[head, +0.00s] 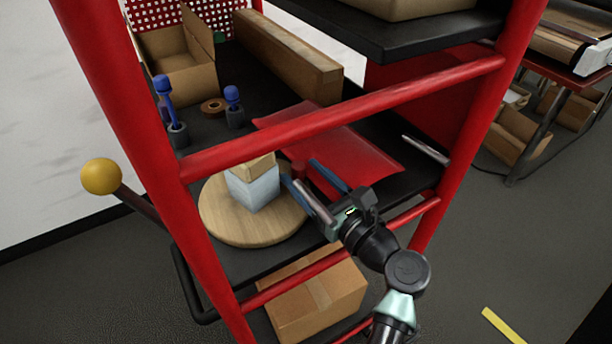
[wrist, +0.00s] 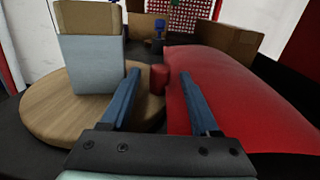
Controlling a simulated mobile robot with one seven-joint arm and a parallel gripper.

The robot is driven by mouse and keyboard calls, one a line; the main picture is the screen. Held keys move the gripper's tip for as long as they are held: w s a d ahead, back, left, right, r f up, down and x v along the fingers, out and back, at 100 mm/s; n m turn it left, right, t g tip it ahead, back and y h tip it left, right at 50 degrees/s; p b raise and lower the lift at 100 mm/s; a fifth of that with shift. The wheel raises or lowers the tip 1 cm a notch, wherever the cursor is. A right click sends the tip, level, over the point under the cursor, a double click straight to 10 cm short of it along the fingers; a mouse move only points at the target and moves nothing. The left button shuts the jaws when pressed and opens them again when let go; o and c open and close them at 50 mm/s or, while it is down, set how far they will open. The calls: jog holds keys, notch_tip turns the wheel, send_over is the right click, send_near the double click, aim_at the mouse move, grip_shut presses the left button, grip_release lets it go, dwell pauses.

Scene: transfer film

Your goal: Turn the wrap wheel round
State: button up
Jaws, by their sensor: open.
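The wrap wheel, a round wooden disc (head: 222,226), lies flat on the dark shelf inside the red frame. It also shows at left in the wrist view (wrist: 45,115). A pale blue-grey block (head: 262,190) with a cardboard-brown top stands on it. A short red peg (wrist: 158,80) stands by the wheel's right edge; I cannot tell whether it is fixed to the wheel. My gripper (head: 303,175) is open and empty, its blue fingers reaching in low from the right. In the wrist view the peg shows in the gap between the fingers; contact is not visible.
A red sheet (head: 345,150) lies right of the wheel, close to my right finger. Red rails (head: 345,115) cross in front of the shelf. Blue-handled tools (head: 233,98), a tape roll (head: 213,106) and an open carton (head: 180,65) stand behind. A yellow ball (head: 101,176) sticks out left.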

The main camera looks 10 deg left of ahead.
grip_shut()
dwell(0.3)
dwell(1.2)
